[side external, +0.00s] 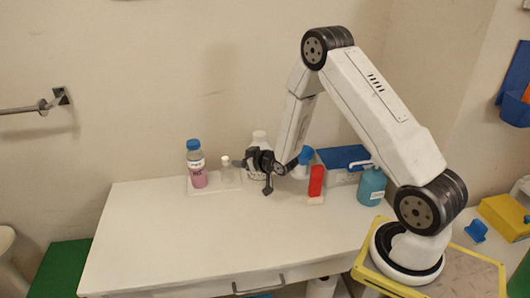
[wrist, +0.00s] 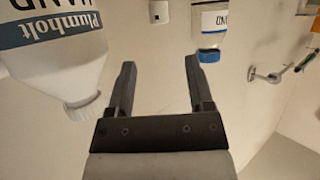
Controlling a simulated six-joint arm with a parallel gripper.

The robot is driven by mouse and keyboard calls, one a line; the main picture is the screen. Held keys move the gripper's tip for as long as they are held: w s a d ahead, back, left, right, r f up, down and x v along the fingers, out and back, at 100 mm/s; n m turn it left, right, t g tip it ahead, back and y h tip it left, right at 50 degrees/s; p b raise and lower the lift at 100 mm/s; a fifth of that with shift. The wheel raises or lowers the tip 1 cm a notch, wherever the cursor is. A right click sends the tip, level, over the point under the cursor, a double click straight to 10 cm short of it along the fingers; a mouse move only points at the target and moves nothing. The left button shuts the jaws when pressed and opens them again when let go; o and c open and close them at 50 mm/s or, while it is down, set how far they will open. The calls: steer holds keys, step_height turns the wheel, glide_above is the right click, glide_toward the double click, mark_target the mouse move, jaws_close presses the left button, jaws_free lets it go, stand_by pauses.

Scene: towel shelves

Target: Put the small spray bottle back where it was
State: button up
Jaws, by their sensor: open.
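A small clear bottle (side external: 225,169) with a pale top, which looks like the small spray bottle, stands upright on a white tray (side external: 207,190) at the back of the table. My gripper (side external: 258,172) is just right of it in the side view, apart from it. In the wrist view my gripper (wrist: 158,85) is open, with nothing between its fingers. A small pale square top with a dark spot (wrist: 159,12) shows beyond the fingers, perhaps that bottle's head; its body is out of frame.
A blue-capped bottle with pink liquid (side external: 196,165) stands left on the tray. A white bottle (side external: 259,138) is partly hidden behind my gripper. A red block (side external: 316,180), a teal pump bottle (side external: 372,187) and a blue-topped box (side external: 342,160) stand right. The table's front left (side external: 160,245) is clear.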

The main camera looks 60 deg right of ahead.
steer(key=shift+a, duration=0.1)
steer(key=s+a+r+n+g+y, duration=0.1)
steer(key=s+a+r+g, duration=0.3)
steer(key=s+a, duration=0.4)
steer(key=s+a+r+g+y, duration=0.1)
steer(key=s+a+r+g, duration=0.3)
steer(key=s, duration=1)
steer(key=a+g, duration=0.2)
steer(key=a, duration=0.2)
steer(key=shift+s+r+n+g, duration=0.2)
steer(key=shift+r+n+g, duration=0.2)
